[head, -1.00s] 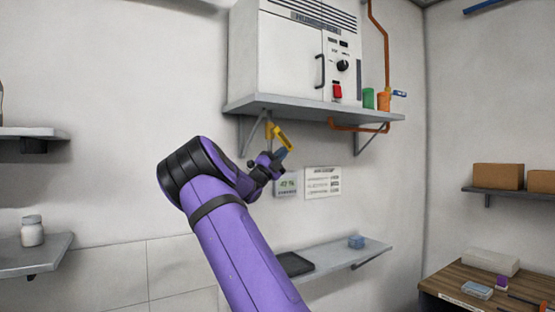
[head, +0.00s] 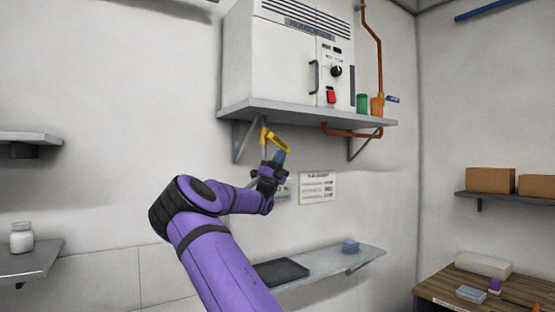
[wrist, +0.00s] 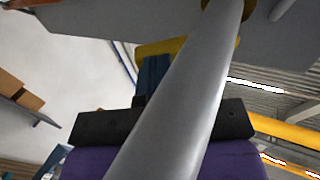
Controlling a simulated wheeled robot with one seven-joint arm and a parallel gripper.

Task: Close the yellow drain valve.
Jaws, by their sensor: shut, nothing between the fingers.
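The yellow drain valve handle (head: 275,141) hangs under the left part of the shelf that carries the white unit, on a grey pipe. It slants down to the right in the head view. My gripper (head: 279,155) is shut, with its blue fingertips right below the handle's right part; I cannot tell whether they touch. In the wrist view, the blue fingers (wrist: 152,78) reach up to a yellow part (wrist: 160,47), seemingly the handle. The grey pipe (wrist: 185,95) crosses in front and hides part of the gripper and handle.
The white unit (head: 270,65) stands on the grey shelf (head: 300,113) above my gripper, with a bracket (head: 243,138) close to its left. A copper pipe (head: 345,133) runs beneath at right. A lower shelf (head: 335,264) holds a dark tray (head: 281,272) and blue box (head: 350,246).

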